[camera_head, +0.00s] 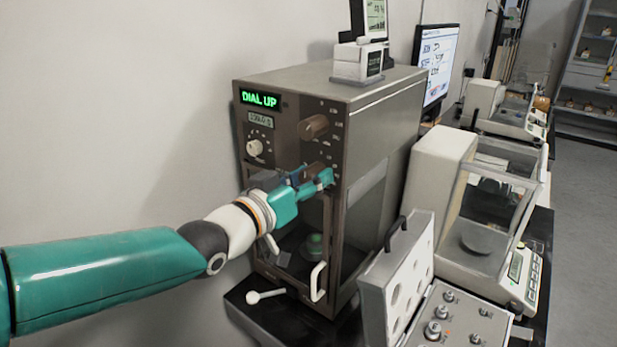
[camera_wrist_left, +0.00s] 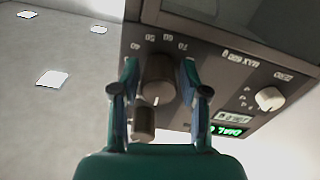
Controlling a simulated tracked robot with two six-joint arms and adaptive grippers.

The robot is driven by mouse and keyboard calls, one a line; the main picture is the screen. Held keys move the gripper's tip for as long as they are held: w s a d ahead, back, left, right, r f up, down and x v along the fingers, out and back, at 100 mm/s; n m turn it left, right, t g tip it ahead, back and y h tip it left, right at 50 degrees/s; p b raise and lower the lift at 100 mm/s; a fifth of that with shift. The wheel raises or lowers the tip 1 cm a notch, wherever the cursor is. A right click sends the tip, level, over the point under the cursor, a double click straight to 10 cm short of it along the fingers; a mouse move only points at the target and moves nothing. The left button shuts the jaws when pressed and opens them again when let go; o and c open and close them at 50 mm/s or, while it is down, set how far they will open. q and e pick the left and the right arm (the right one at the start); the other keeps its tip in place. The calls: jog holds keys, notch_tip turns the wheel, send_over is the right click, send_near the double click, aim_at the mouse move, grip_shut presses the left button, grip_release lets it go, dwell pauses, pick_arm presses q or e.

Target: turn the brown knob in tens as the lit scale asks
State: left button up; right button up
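The lit scale (camera_head: 345,98) is a brown-grey cabinet with a green sign (camera_head: 261,100) reading DIAL UP and a small grey readout (camera_head: 261,119) below it, its digits hard to read. My left gripper (camera_head: 322,178) is at the lower right of its panel. In the left wrist view, upside down, a brown knob (camera_wrist_left: 157,78) with marks such as 40, 50, 60 and 70 stands between the two fingers (camera_wrist_left: 159,80). The fingers are apart, with narrow gaps beside the knob. Another brown knob (camera_head: 314,127) is higher on the panel. My right gripper is not in view.
A white knob (camera_head: 254,147) is left on the panel. An open weight case (camera_head: 398,283) and another balance (camera_head: 446,160) stand to the right. A wall is close at left.

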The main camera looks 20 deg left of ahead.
pick_arm(q)
jog(key=c, duration=0.5)
jog(key=shift+a, duration=0.15)
grip_shut()
jog(key=m+b, duration=0.2)
jog(key=b, duration=0.1)
jog(key=shift+f, duration=0.2)
jog(key=shift+m+b, duration=1)
jog(key=shift+m, duration=0.1)
jog(key=shift+r+m+b, duration=0.15)
jog(key=shift+m+b, duration=0.3)
jog(key=shift+m, duration=0.35)
